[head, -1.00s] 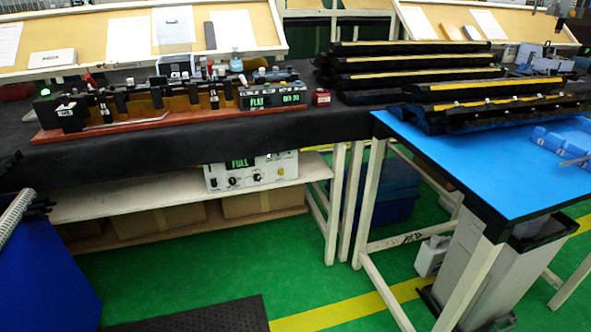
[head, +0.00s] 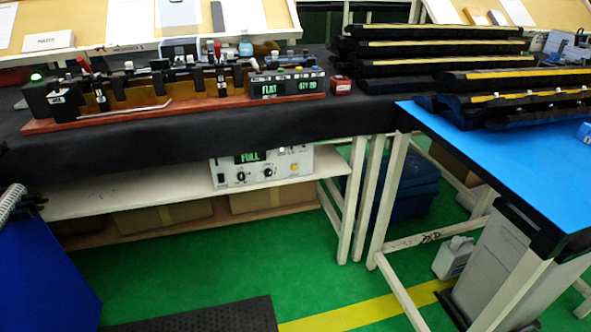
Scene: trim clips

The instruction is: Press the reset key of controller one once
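A white control box (head: 262,168) stands on the shelf under the black-covered bench. It has a green display reading "FULL", dark knobs and a small yellow-orange button (head: 295,167). A second, black display unit (head: 287,84) sits at the right end of the fixture on the bench, with green text starting "FLAT" and small controls along its top. I cannot read a label that tells which is controller one, and no key is legibly marked reset. Neither of my grippers is recognisable in the head view.
The clip fixture (head: 150,100) lies on a red-brown base, with a small red box (head: 340,86) at its right. Black trim strips (head: 440,48) are stacked behind the blue-topped table (head: 500,150). A blue object (head: 45,275) fills the lower left. Green floor (head: 200,265) is open in front.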

